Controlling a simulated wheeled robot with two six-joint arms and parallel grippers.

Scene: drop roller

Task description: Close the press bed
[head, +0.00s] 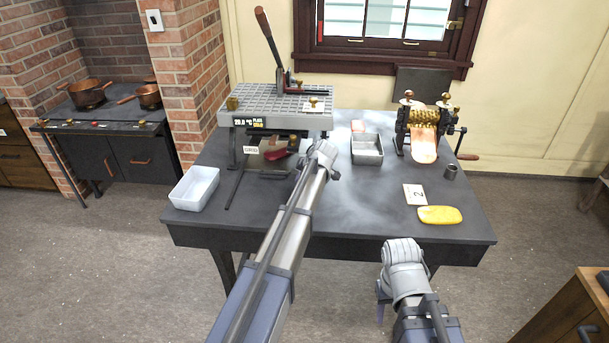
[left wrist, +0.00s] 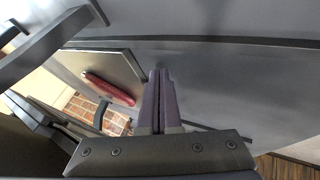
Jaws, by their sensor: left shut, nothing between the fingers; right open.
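The press (head: 275,118) stands at the back left of the table, with a grey gridded top and an upright lever (head: 269,38) with a brown grip. A red handle (head: 275,153) shows low at its front, under the top; I cannot tell clearly how far its bed is out. The red handle lies along a grey panel in the left wrist view (left wrist: 108,88). My left gripper (left wrist: 160,75) is shut and empty, with its fingertips apart from the handle and to its right in that view. In the head view its fingers are hidden by my arm. My right gripper (head: 384,298) is open and empty before the table's front edge.
A white tub (head: 194,187) is at the table's left. A metal tray (head: 367,149), a brass roller machine (head: 430,117), a small cup (head: 451,172), a card marked 2 (head: 414,194) and a yellow slab (head: 440,214) are to the right. The table's front middle is bare.

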